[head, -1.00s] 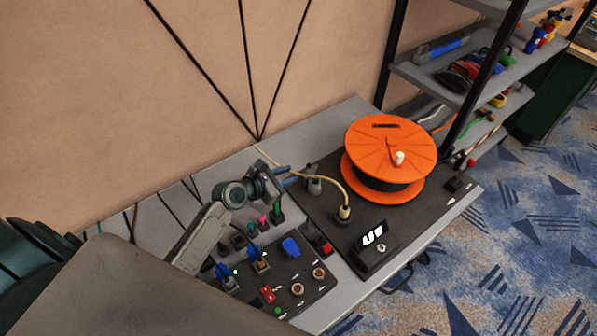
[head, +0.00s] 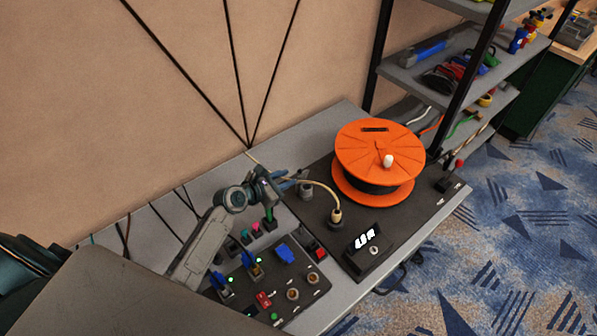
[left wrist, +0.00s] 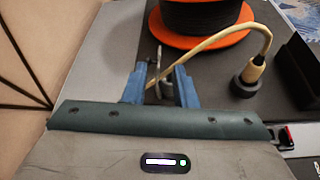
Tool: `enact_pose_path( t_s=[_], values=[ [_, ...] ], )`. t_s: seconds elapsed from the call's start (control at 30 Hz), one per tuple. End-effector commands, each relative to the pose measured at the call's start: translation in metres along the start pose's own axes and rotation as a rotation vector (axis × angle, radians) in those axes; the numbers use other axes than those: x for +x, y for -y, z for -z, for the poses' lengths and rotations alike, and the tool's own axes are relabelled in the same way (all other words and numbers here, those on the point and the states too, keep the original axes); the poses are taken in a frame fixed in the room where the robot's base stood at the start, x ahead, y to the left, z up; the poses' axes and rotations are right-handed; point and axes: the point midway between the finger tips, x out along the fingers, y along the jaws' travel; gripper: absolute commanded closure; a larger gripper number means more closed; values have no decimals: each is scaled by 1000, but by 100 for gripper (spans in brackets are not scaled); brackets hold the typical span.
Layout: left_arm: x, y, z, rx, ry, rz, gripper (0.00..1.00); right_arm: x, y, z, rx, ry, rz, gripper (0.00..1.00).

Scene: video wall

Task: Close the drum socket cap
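The orange cable drum (head: 380,155) stands on a dark panel (head: 408,222) on the grey bench. A small grey socket fitting (head: 306,190) sits at the panel's left edge, beside the drum. My left gripper (head: 296,181) is right at this fitting. In the left wrist view, its two blue fingers (left wrist: 160,88) are apart, with a thin grey upright part (left wrist: 157,68), perhaps the cap, between them. I cannot tell whether the fingers touch it. A plug (head: 336,217) with a beige cable (head: 322,187) stands in another socket to the right. My right gripper is not in view.
A display box (head: 366,250) stands at the panel's front. A switch console (head: 270,280) with blue levers and buttons lies below my left arm. A shelf rack (head: 430,75) with tools stands behind on the right. The wall is close behind the bench.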

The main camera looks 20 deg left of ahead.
Motion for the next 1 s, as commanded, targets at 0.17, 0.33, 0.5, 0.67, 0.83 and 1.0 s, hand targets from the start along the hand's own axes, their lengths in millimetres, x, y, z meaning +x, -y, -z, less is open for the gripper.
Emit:
enact_pose_path(
  t_s=[0.17, 0.33, 0.5, 0.67, 0.83, 1.0],
  values=[
    [36, -1, -2, -4, 1, 0, 75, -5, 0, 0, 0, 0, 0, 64],
    [61, 0, 0, -2, 0, 1, 75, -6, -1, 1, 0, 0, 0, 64],
    [72, 0, 0, -1, 0, 0, 75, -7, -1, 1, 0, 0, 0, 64],
    [74, 0, 0, 0, 0, 0, 75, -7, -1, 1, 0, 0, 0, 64],
    [74, 0, 0, 0, 0, 0, 81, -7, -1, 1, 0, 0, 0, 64],
    [74, 0, 0, 0, 0, 0, 100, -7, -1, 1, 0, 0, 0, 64]
  ],
)
